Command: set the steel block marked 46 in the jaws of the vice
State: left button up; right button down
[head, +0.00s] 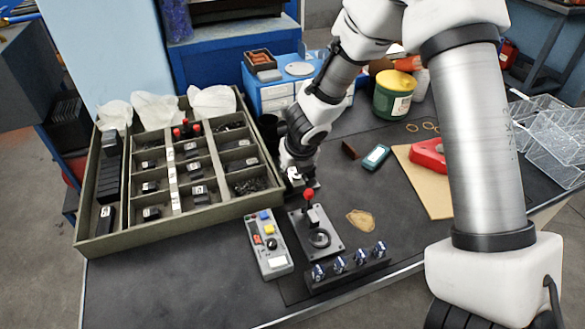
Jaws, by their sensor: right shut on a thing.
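My right gripper (298,178) points down just right of the tray, behind the red-knobbed lever. It is shut on a small dark piece, mostly hidden by the fingers; no number can be read on it. Several dark steel blocks with pale labels, such as one block (151,213), stand in the compartments of the tray (165,235); their numbers are too small to read. I cannot clearly make out the vice; a grey plate (331,252) with a red-knobbed lever (309,195) and a round dark part stands just in front of the gripper. My left gripper is out of view.
My right arm crosses above the bench.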

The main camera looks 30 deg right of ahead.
jog(key=c, duration=0.8)
grip_release()
jog(key=shift+o, duration=0.2)
jog(key=v, duration=1.2)
jog(key=shift+s, duration=0.15)
notch_tip(320, 180, up, 5)
jog(key=p, duration=0.5)
jog(key=shift+p, duration=0.3)
jog(key=shift+f, duration=0.1)
